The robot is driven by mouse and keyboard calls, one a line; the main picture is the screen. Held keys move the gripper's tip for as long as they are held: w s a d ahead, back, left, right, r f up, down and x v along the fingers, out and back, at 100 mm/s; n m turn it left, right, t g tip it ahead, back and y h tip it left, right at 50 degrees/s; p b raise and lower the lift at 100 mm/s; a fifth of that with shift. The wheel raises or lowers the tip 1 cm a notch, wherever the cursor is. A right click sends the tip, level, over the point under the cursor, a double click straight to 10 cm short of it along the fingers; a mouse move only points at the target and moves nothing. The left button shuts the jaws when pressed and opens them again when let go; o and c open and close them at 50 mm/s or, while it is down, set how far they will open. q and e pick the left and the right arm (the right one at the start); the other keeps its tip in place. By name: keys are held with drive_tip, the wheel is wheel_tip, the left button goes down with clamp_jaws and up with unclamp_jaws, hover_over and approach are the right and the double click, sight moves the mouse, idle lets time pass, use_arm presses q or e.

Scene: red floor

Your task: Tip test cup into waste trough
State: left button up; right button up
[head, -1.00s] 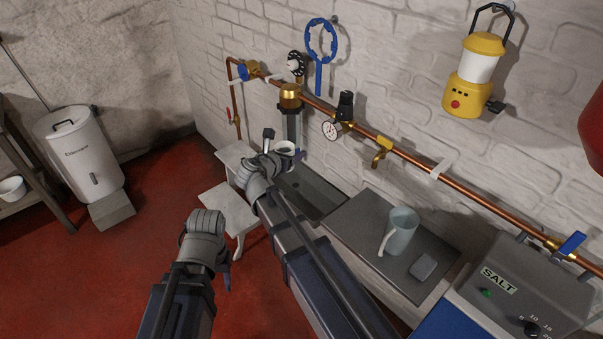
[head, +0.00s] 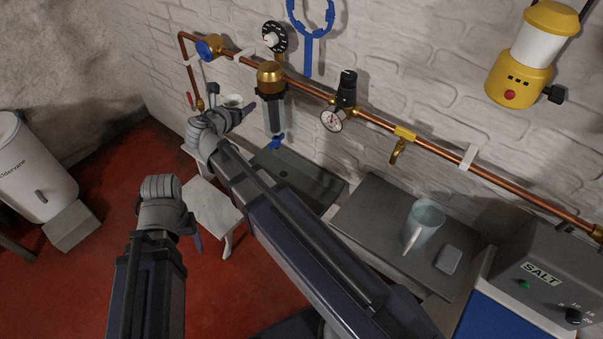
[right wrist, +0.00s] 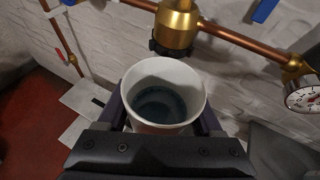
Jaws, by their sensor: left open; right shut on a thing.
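The white test cup (head: 232,101) sits in my right gripper (head: 229,116), beside and to the left of the filter housing in the head view. In the right wrist view the cup (right wrist: 189,84) is upright between the two fingers, with dark bluish liquid inside. The dark grey waste trough (head: 326,186) lies below and to the right of the cup, against the wall; my right arm covers part of its front. My left gripper (head: 197,241) is open and empty, low over the red floor at the left.
The brass-topped filter (head: 272,78) hangs from a copper pipe (head: 305,87) along the wall. A pressure gauge (head: 331,119) and brass tap (head: 399,148) are to its right. A pitcher (head: 424,222) stands on the grey counter (head: 371,205). A white stool (head: 211,207) stands left of the trough.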

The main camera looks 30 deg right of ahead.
use_arm(q)
wheel_tip(320, 180, down, 37)
drive_tip(key=b, duration=3.5)
drive_tip(key=shift+r+b, duration=0.2)
drive_tip(key=shift+b, duration=0.2)
drive_tip(key=shift+f+b, duration=0.5)
use_arm(e)
drive_tip(key=s+d+f+m+g+h, duration=0.1)
drive_tip(key=d+f, duration=0.5)
drive_tip(key=f, duration=0.6)
drive_tip(key=s+d+f+m+g+h, duration=0.1)
drive_tip(key=s+d+f, duration=0.3)
drive_tip(key=f, duration=0.9)
drive_tip(key=s+d+f+m+g+h, duration=0.1)
drive_tip(key=s+d+f+m+g, duration=0.1)
drive_tip(key=d+f, duration=0.6)
drive_tip(key=shift+s+d+f+m+g, duration=0.15)
drive_tip(key=shift+d+f+m+g, duration=0.2)
drive_tip(key=shift+f, duration=1.95)
use_arm(q)
drive_tip(key=shift+a+r+p, duration=0.1)
drive_tip(key=shift+r+p, duration=0.85)
use_arm(e)
drive_tip(key=shift+a+r+m+y, duration=0.1)
drive_tip(key=shift+a+m+y, duration=0.2)
drive_tip(key=shift+y, duration=0.2)
